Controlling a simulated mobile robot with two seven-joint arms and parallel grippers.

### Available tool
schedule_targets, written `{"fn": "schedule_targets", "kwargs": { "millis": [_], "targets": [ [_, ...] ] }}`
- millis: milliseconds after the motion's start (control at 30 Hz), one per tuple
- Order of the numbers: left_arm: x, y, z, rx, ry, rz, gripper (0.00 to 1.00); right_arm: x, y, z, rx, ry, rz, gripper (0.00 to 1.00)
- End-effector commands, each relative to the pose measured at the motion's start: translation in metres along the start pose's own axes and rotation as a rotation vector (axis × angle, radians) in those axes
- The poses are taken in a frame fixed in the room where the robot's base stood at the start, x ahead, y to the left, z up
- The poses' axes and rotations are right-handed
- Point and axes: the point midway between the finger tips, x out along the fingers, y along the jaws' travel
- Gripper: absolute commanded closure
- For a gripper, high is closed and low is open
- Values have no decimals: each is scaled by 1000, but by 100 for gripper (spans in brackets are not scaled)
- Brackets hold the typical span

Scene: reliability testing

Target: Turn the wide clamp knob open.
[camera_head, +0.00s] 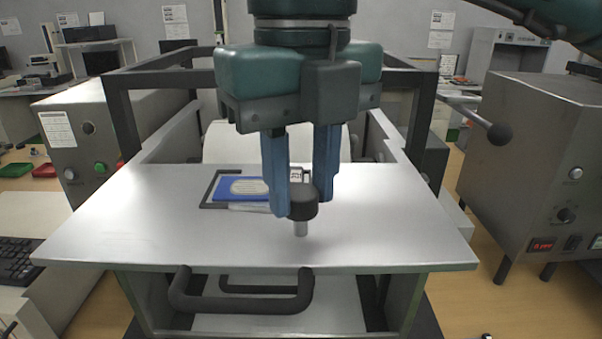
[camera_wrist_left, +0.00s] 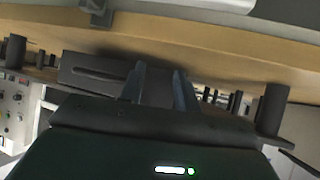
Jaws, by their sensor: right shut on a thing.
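The clamp knob (camera_head: 303,207) is a wide black round cap on a short metal post that stands on the grey metal plate (camera_head: 130,220). My right gripper (camera_head: 303,200) points straight down over it, with one blue finger on the left of the knob and the other on its right. It is shut on the knob, and the fingers hide part of its sides. My left gripper (camera_wrist_left: 158,82) shows only in the left wrist view. Its two dark fingers stand apart with nothing seen between them.
A blue-and-white card or sample (camera_head: 240,188) in a dark frame lies left of the knob. A dark handle (camera_head: 240,304) sticks out below the plate's front edge. A grey machine with a ball-ended lever (camera_head: 499,134) stands at right. The plate's left and right front areas are clear.

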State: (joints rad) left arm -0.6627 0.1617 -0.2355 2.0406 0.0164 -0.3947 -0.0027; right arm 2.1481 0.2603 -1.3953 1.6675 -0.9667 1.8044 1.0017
Motion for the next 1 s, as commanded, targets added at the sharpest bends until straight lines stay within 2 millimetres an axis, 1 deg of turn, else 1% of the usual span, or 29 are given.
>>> {"fn": "schedule_targets", "kwargs": {
  "millis": [100,300,867,900,1000],
  "targets": [
    [0,0,0,0,0,-1,67,0,0,0,-63,1,0,94],
    [0,0,0,-4,-1,-2,67,0,0,0,-131,1,-1,94],
    [1,-1,1,-7,-3,-5,67,0,0,0,-161,1,-2,94],
    [1,-1,1,-7,-3,-5,67,0,0,0,-161,1,-2,70],
    [1,-1,1,-7,-3,-5,67,0,0,0,-160,1,-1,62]
  ]
}}
